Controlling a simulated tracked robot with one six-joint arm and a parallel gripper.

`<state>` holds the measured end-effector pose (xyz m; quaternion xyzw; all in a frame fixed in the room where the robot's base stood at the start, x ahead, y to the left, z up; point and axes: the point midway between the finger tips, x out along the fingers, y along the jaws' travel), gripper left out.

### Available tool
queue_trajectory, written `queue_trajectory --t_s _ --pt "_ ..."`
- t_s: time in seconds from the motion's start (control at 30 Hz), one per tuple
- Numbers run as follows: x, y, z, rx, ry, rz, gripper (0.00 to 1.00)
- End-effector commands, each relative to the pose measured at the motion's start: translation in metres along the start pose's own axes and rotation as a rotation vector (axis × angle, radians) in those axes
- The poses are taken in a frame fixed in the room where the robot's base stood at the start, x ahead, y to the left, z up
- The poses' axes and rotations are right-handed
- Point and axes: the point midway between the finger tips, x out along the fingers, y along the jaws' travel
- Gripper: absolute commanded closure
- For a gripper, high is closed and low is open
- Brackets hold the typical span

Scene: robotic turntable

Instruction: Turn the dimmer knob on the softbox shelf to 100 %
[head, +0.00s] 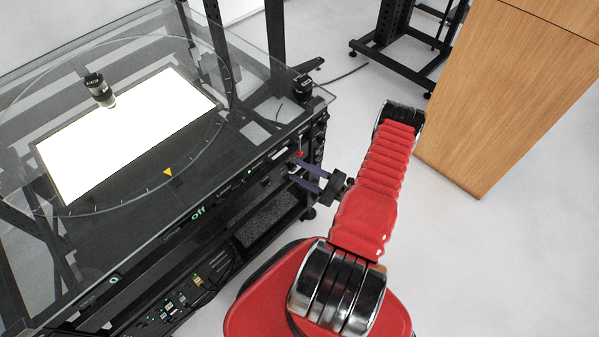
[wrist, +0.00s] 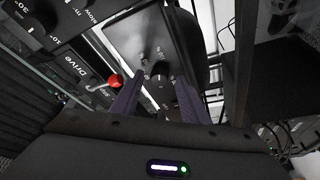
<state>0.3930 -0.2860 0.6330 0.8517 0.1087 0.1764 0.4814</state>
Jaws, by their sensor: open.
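In the wrist view a small black round knob (wrist: 160,78) sits on a dark panel between my fingertips. In the head view my gripper (head: 304,177) reaches in from the right at the equipment frame's right-hand end, and the knob cannot be made out there. A bright white softbox panel (head: 150,125) lies under the glass.
A red ball-ended lever (wrist: 115,80) marked Drive stands close left of my left finger. It also shows in the head view (head: 299,153). A glass top (head: 60,250) with a small black-and-silver object (head: 98,90) covers the frame. A wooden cabinet (head: 510,90) stands at right.

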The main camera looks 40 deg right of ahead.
Motion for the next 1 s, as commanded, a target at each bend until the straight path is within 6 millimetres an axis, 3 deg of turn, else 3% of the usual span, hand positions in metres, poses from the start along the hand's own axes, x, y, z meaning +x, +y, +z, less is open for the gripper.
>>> queue_trajectory --t_s 1.0 --pt "-0.126 -0.001 0.001 0.000 -0.001 0.000 0.59"
